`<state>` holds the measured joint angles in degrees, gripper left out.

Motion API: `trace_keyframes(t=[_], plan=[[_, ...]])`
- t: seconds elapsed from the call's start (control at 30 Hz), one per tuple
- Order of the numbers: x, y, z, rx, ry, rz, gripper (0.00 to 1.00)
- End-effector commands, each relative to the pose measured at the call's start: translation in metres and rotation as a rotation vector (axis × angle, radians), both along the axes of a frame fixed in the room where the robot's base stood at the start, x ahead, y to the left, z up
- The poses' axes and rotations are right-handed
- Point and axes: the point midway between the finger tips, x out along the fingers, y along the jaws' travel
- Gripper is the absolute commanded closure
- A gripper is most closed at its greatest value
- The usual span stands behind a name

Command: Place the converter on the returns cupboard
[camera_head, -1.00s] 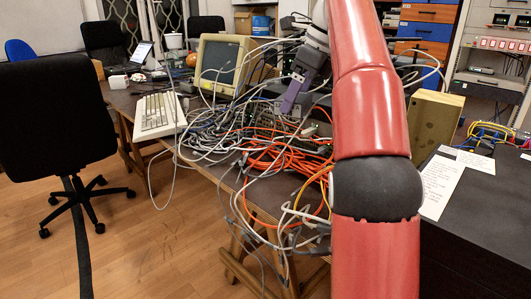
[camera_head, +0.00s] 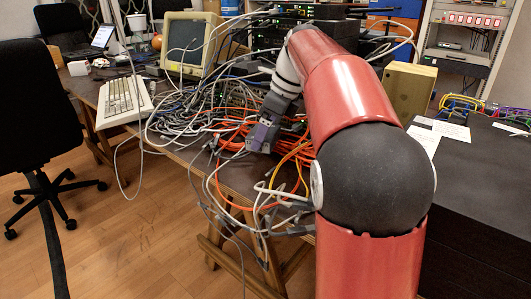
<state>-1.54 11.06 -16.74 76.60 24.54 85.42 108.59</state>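My gripper (camera_head: 262,136) shows as grey and purple parts pointing down at the cable-covered table (camera_head: 172,153), beside orange cables (camera_head: 318,118). Its fingertips are small and partly lost among the cables, so I cannot tell whether it is open or holds something. I cannot make out a converter for certain; it may be hidden in the cable heap or behind my arm. A dark, flat-topped cabinet (camera_head: 485,190) at the right, perhaps the returns cupboard, has white papers (camera_head: 440,129) on its far left part and a wide bare top nearer me.
A white keyboard (camera_head: 124,101) and an old monitor (camera_head: 187,46) stand on the table's left. Loose cables hang over its front edge. A wooden box (camera_head: 408,91) stands behind my arm. A black chair (camera_head: 35,115) is at left; the floor between is clear.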

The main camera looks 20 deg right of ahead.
Motion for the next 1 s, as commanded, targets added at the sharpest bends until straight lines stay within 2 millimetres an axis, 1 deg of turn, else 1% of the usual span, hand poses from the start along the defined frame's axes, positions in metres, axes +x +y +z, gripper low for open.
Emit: trace_keyframes(t=[0.03, 0.27, 0.4, 0.47, 0.7, 0.83, 0.87, 0.9, 1.0], plan=[[0.0, 0.0, -0.007, 0.001, 0.0, 0.0, 0.49], [0.0, 0.0, -0.023, 0.001, -0.001, 0.001, 0.49], [0.0, 0.0, -0.044, 0.001, 0.001, 0.0, 0.49], [0.0, 0.0, -0.05, 0.001, 0.001, 0.0, 0.49], [0.0, 0.0, -0.05, 0.0, -0.002, 0.0, 0.49], [0.0, 0.0, -0.054, 0.0, -0.002, 0.001, 0.49], [0.0, 0.0, -0.054, 0.0, 0.0, 0.001, 0.16], [0.0, 0.0, -0.054, 0.0, 0.0, 0.001, 0.11], [0.0, 0.0, -0.054, 0.0, 0.0, 0.001, 0.0]])
